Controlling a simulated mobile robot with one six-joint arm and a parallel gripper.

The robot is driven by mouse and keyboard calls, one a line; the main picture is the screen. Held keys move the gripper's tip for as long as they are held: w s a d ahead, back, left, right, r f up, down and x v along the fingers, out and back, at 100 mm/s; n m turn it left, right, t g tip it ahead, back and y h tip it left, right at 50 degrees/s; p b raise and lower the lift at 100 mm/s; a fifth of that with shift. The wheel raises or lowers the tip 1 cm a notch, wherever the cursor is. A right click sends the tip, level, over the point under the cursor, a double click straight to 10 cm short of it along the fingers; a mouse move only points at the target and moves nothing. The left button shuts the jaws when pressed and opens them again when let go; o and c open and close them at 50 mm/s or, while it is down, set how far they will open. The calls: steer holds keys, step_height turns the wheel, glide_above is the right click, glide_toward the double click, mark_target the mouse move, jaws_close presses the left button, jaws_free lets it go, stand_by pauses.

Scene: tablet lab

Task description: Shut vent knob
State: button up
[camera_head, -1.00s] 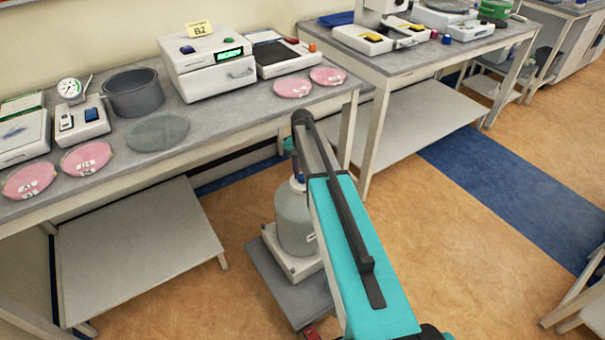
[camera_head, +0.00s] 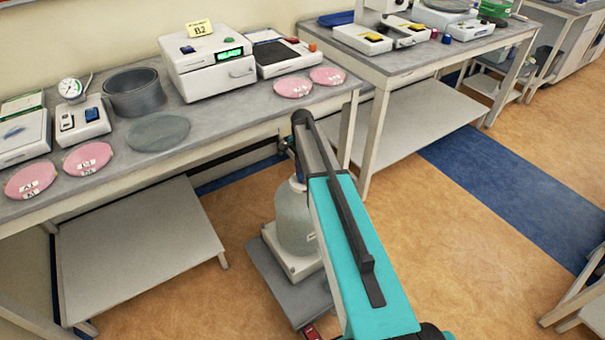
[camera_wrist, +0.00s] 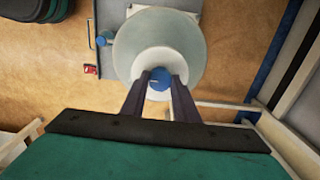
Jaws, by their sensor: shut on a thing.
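The vent knob (camera_wrist: 159,80) is a small blue knob on top of a pale, translucent bottle. In the wrist view my gripper (camera_wrist: 160,82) is shut on it, with a dark finger on each side. The bottle (camera_wrist: 190,38) is seen from above there; in the head view the same bottle (camera_head: 294,222) stands on a white base on a low grey platform. My arm hides its right side.
Another blue-green fitting (camera_wrist: 106,38) sits beside the bottle. The bench (camera_head: 215,117) holds a white B2 device (camera_head: 208,68), a grey pot (camera_head: 134,93) and pink discs. A low shelf (camera_head: 130,245) stands left of the bottle. Open floor (camera_head: 440,230) lies to the right.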

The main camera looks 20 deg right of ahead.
steer(key=o, duration=1.1)
steer(key=shift+c, duration=0.2)
steer(key=shift+r, duration=0.15)
step_height(320, 180, up, 14)
steer(key=b, duration=0.1)
steer(key=shift+f, duration=0.2)
stand_by(0.3)
